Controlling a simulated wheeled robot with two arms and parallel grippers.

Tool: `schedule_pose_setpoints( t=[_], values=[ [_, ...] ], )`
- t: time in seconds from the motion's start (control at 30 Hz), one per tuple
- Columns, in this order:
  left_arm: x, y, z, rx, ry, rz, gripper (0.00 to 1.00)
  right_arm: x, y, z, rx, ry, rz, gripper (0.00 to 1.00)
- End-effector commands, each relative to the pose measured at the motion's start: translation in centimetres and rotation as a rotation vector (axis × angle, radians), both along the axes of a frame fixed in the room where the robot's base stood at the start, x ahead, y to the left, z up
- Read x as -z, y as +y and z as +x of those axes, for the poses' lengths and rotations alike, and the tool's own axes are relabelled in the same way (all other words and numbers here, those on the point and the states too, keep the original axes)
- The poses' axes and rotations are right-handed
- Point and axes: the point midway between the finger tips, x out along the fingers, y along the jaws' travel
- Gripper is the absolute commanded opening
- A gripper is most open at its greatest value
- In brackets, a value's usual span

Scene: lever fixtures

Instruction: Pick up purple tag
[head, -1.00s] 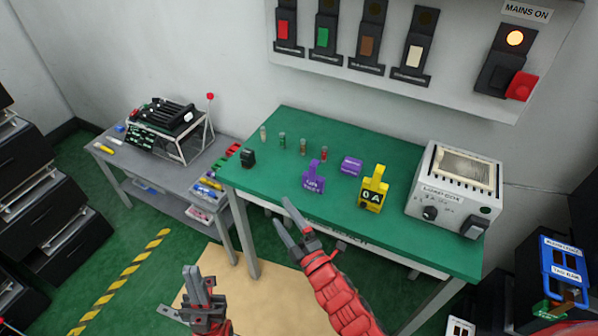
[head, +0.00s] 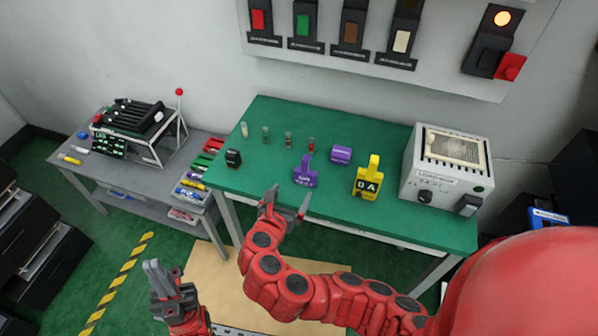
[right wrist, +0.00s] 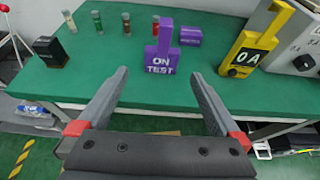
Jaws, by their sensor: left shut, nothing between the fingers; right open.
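The purple tag (head: 305,175) stands upright on the green table (head: 385,220), and its face reads ON TEST in the right wrist view (right wrist: 162,58). My right gripper (head: 286,205) is open and empty at the table's front edge, just in front of the tag. In the right wrist view the tag shows beyond and between the two spread fingers (right wrist: 155,88), not touching them.
A black block (head: 233,158) and several small vials stand left and behind. A grey side table (head: 100,172) is further left.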

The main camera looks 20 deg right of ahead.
Motion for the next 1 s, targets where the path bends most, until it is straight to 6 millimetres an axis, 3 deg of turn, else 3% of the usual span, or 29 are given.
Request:
schedule_pose_setpoints(
  t=[0.6,1.0],
  values=[
    [-3.6,0.0,0.0,0.0,0.0,0.0,0.0,3.9,-5.6,8.0,0.004,0.002,0.002,1.0],
    [-4.7,0.0,0.0,0.0,0.0,0.0,0.0,5.0,-6.9,9.7,0.005,0.003,0.002,1.0]
  ],
)
